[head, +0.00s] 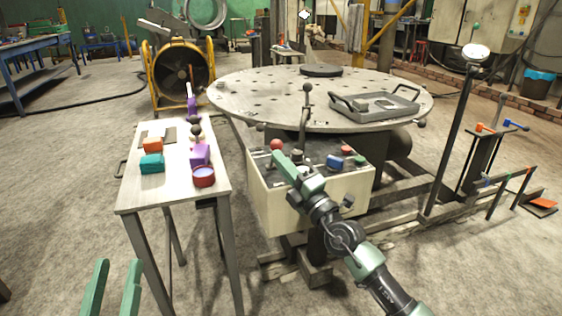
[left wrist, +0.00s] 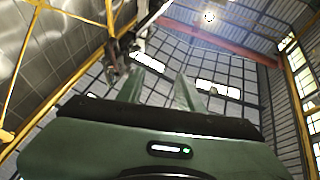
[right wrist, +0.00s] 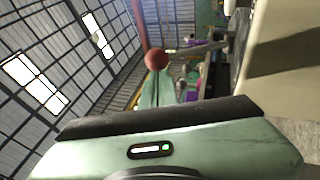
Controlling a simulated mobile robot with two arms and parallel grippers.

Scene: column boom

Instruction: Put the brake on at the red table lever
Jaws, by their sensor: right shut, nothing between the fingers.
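The red ball knob (head: 277,144) of a lever stands at the left of the pale control box (head: 268,205), in front of the round table. My right gripper (head: 279,157) reaches over the box, its fingers shut and empty, with the tips close to the red knob. In the right wrist view the red knob (right wrist: 156,59) shows just beyond the closed fingertips (right wrist: 158,88), with a grey shaft leading off to the right. I cannot tell whether they touch. My left gripper (head: 112,280) is open and empty at the lower left; its spread fingers (left wrist: 158,85) also show in the left wrist view.
A taller lever with a black knob (head: 307,88) rises behind the box. Red, blue and green controls sit on its right side. The round table (head: 260,95) carries a grey tray (head: 374,118). A side table (head: 180,190) with coloured blocks stands left.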

